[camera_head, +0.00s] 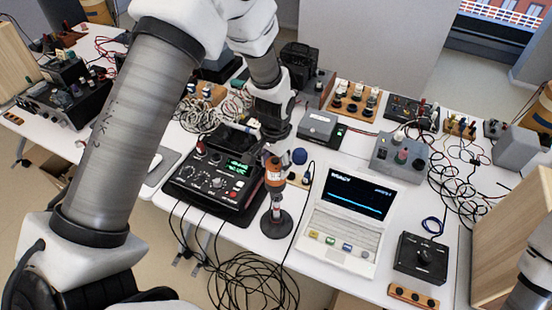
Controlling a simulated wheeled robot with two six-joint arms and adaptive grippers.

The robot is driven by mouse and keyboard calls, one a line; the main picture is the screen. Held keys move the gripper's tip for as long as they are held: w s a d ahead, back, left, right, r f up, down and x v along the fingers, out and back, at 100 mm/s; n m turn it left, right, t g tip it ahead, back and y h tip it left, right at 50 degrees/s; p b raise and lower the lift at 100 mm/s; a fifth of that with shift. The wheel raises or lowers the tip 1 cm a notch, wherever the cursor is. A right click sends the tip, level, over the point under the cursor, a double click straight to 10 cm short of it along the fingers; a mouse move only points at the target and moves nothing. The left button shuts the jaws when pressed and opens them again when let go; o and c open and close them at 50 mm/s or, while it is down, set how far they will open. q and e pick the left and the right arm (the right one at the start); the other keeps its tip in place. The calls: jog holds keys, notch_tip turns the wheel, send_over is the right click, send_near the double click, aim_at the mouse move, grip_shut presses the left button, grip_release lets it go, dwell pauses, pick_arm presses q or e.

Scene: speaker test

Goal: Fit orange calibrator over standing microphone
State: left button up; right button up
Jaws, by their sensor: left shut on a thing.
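The orange calibrator (275,175) is an upright cylinder with a dark band, just left of the picture's centre. My left gripper (268,150) reaches down from above and is shut on its upper part. The standing microphone (277,208) is directly below the calibrator, upright on a round black base (276,224) near the table's front edge. The calibrator lines up with the microphone in this view. Its lower end meets or overlaps the microphone's top, so I cannot tell how far it is over it. My right gripper is out of view.
A black meter box (215,183) with a green display stands close left of the microphone. A white laptop-like device (345,222) is close right. A blue ball (300,156) on a wooden block is just behind. Black cables (250,280) hang in front.

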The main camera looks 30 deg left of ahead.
pick_arm(q)
jog(key=f, duration=0.1)
jog(key=w+f, duration=0.1)
jog(key=f, duration=0.1)
jog(key=shift+w+f, duration=0.1)
jog(key=shift+w, duration=0.25)
jog(key=shift+s+f, duration=0.35)
jog(key=shift+f, duration=0.1)
jog(key=shift+s+f, duration=0.15)
jog(key=shift+f, duration=0.2)
jog(key=shift+f+b, duration=0.4)
jog(key=shift+w+f+b, duration=0.15)
jog(key=shift+f+b, duration=0.1)
jog(key=shift+f, duration=0.25)
jog(key=shift+w+f+b, duration=0.15)
jog(key=shift+f+b, duration=0.05)
jog(key=shift+f, duration=0.3)
jog(key=shift+s, duration=0.1)
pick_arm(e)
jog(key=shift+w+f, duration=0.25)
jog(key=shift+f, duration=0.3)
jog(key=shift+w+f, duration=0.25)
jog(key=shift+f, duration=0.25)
pick_arm(q)
jog(key=shift+s, duration=0.1)
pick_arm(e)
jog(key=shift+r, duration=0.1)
